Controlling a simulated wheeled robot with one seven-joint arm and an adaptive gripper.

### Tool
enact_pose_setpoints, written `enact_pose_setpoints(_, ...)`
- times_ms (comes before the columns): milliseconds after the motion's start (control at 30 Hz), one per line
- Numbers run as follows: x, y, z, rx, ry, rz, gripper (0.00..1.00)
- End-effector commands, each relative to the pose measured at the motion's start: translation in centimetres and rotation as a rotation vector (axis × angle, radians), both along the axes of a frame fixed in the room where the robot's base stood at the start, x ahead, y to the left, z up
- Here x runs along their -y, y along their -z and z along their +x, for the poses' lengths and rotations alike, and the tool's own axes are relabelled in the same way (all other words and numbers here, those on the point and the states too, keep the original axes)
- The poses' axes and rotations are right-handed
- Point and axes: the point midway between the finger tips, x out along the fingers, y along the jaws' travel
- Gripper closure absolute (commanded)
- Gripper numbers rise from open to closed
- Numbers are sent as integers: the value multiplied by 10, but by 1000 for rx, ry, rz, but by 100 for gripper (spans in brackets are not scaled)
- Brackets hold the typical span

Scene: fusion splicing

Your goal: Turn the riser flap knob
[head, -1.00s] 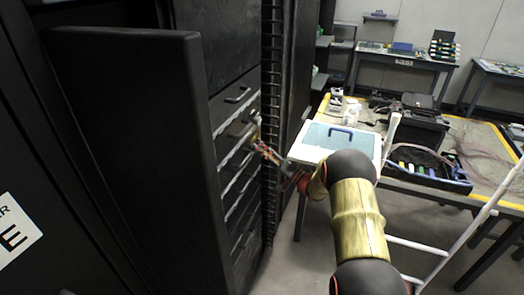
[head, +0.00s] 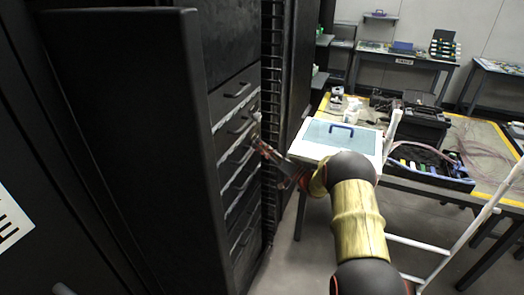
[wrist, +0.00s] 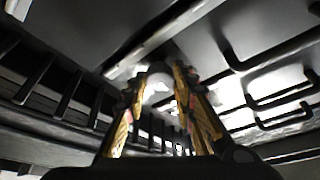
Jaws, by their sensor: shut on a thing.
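The knob (wrist: 157,78) shows as a pale, rounded piece in the wrist view, between my fingertips. My gripper (wrist: 158,88) is shut on it, with one finger on each side. In the head view, my gripper (head: 259,143) reaches left to the front of the black rack (head: 235,62), near the ends of its drawers. A small pale piece (head: 257,116) shows just above the fingertips there. The fingers hide much of the knob, and its turn angle cannot be read.
A tall black panel (head: 130,130) stands at the left, close to the rack front. Drawer handles (wrist: 280,98) jut out to the right of my gripper in the wrist view. A workbench (head: 470,130) with a white-framed case (head: 345,138) and a white ladder-like frame (head: 450,250) stand at the right.

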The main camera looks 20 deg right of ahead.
Motion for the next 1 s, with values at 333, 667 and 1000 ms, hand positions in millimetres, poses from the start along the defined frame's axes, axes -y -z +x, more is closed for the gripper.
enact_pose_setpoints(333, 1, 1, 0, 43, 2, -46, 99)
enact_pose_setpoints(667, 1, 1, 0, 43, 2, -45, 59)
enact_pose_setpoints(1000, 1, 0, 0, 42, 1, -44, 55)
